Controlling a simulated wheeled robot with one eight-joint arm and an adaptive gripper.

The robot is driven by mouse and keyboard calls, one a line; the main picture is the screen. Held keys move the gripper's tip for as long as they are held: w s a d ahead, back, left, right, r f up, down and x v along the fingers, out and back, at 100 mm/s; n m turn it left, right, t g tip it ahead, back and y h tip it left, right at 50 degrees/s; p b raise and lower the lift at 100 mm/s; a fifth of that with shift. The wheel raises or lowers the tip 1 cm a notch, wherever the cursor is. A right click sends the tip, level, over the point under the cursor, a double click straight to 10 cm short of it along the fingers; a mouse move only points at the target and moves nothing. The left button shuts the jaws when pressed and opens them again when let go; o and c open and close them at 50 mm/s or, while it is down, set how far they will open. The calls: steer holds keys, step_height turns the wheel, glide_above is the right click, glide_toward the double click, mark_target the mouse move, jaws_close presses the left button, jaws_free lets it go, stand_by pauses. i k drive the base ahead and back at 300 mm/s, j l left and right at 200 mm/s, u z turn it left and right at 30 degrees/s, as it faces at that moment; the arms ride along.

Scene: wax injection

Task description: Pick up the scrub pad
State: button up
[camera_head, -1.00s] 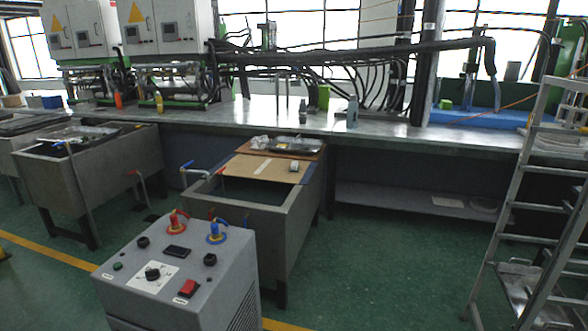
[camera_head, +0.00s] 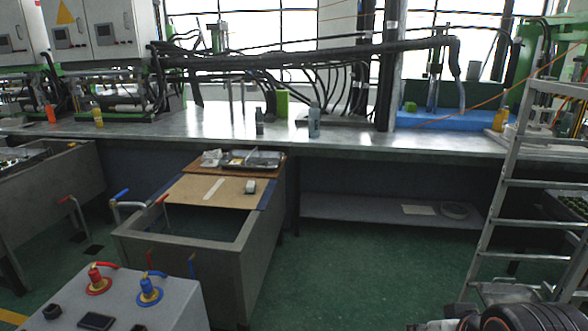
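I cannot make out a scrub pad for sure. A small green block (camera_head: 282,103) stands on the long metal bench (camera_head: 350,139) near the back; it is too small to tell what it is. A small pale item with a dark side (camera_head: 250,186) lies on the brown board over the sink tank, also unclear. My gripper does not show clearly; only dark rounded parts, probably of my own arm, show at the bottom right corner.
The grey tank (camera_head: 262,255) with the brown board (camera_head: 190,192) and a metal tray (camera_head: 252,160) stands before the bench. A grey control box (camera_head: 120,312) is at lower left. A metal ladder (camera_head: 500,200) stands at right. Green floor between tank and ladder is clear.

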mark_target(251, 187)
steer(key=i, duration=1)
steer(key=i+u, duration=0.15)
steer(key=i, duration=0.8)
steer(key=i+l+u, duration=0.1)
steer(key=i+u, duration=0.3)
steer(key=i+l+u, duration=0.15)
steer(key=u, duration=0.25)
steer(key=i+l+u, duration=0.6)
steer(key=u, duration=0.2)
steer(key=i+l+u, duration=0.15)
steer(key=l+u, duration=0.25)
steer(key=i+l+u, duration=0.1)
steer(key=l+u, duration=0.3)
steer(key=l, duration=0.15)
steer(key=l+u, duration=0.8)
steer(key=l, duration=0.2)
